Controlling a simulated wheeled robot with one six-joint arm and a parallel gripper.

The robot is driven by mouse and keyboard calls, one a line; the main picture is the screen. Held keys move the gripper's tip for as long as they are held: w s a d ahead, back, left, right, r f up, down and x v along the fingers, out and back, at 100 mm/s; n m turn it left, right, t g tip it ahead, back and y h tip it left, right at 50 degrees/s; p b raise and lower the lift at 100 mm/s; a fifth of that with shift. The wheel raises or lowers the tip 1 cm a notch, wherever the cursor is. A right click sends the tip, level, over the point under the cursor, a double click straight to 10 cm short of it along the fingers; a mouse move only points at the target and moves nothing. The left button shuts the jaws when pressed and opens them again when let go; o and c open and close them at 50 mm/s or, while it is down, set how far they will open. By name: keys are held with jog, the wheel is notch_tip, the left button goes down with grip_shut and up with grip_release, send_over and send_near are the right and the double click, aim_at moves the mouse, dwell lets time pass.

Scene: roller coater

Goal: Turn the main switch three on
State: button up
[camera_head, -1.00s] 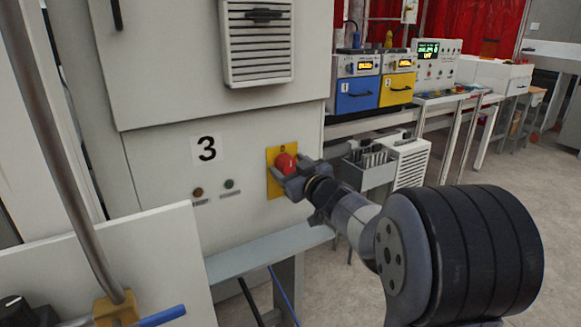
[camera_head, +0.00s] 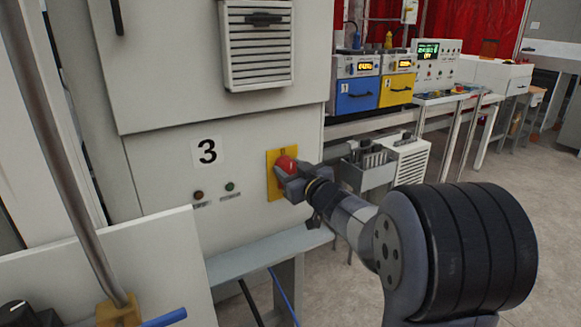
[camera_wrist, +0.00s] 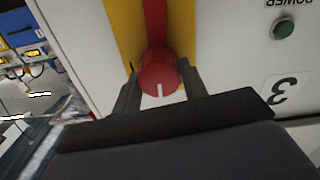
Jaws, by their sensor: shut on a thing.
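My gripper (camera_head: 287,178) is at the knob. In the wrist view its two fingers (camera_wrist: 160,88) stand on either side of the knob, shut on it. The fingers hide part of the knob in the head view.
A dark red lamp (camera_head: 198,194) and a green lamp (camera_head: 230,187) sit left of the switch; the green one also shows in the wrist view (camera_wrist: 284,29). A grey ledge (camera_head: 265,252) runs below. Blue (camera_head: 357,95) and yellow (camera_head: 397,91) units stand at the back right.

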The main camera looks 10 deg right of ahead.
jog(key=m+p, duration=0.2)
jog(key=p, duration=0.1)
jog(key=m+p, duration=0.1)
jog(key=m, duration=0.1)
jog(key=shift+r, duration=0.25)
jog(key=m+p, duration=0.3)
jog(key=m, duration=0.1)
jog(key=shift+d+m+p, duration=0.1)
jog(key=shift+m+p, duration=0.2)
jog(key=shift+p, duration=0.1)
jog(key=m+p, duration=0.2)
jog(key=m, duration=0.2)
jog(key=shift+f+m, duration=0.15)
jog(key=shift+m, duration=0.15)
jog(key=shift+f+m+p, duration=0.15)
jog(key=shift+m+p, duration=0.9)
jog(key=shift+m, duration=0.85)
jog(key=o, duration=1)
jog(key=b+v, duration=0.2)
jog(key=v, duration=0.8)
jog(key=shift+s+d+b, duration=0.15)
jog(key=shift+s+b, duration=0.2)
jog(key=shift+s, duration=0.05)
